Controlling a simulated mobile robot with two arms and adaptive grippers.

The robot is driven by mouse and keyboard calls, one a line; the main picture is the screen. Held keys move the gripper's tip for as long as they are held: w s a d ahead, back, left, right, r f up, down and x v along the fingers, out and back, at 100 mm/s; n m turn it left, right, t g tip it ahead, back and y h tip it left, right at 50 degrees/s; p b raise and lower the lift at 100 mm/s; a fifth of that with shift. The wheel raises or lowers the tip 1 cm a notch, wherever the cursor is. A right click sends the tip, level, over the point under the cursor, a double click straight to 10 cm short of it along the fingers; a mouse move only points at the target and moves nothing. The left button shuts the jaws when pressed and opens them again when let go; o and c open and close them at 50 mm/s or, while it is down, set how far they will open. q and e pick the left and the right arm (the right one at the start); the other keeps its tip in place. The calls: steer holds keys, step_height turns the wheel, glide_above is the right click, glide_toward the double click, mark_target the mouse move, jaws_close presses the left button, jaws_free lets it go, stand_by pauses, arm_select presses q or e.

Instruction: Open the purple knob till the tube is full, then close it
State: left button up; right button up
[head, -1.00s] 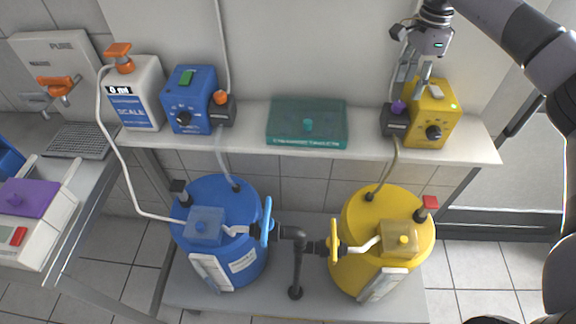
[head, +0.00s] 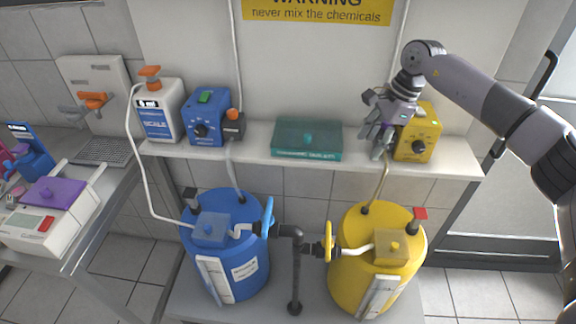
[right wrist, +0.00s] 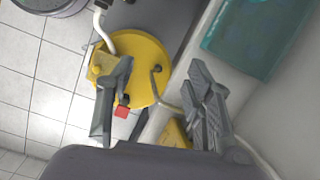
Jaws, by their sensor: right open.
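The purple knob is hidden in both current views; in the head view my right gripper (head: 375,144) covers its place, left of the yellow pump box (head: 419,136). That gripper is open, fingers pointing down, at the shelf's front. In the right wrist view the open fingers (right wrist: 156,108) stand wide apart, and no knob shows between them. A pale tube (head: 381,182) runs from the shelf down to the yellow barrel (head: 350,268); I cannot tell how full it is. The yellow barrel also shows in the right wrist view (right wrist: 143,60). My left gripper is not in view.
The shelf (head: 255,153) also holds a teal box (head: 307,140), a blue pump box (head: 207,117) and a white scale bottle (head: 158,112). A blue barrel (head: 235,265) stands below. A white device with a purple lid (head: 52,191) sits at left.

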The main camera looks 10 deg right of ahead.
steer(key=s+a+f+m+t+y, duration=0.1)
steer(key=a+y, duration=0.6)
steer(key=a, duration=1.4)
steer(key=shift+s+f+m, duration=0.3)
steer(key=shift+s+f, duration=0.2)
steer(key=shift+s, duration=0.35)
steer(key=shift+a, duration=0.1)
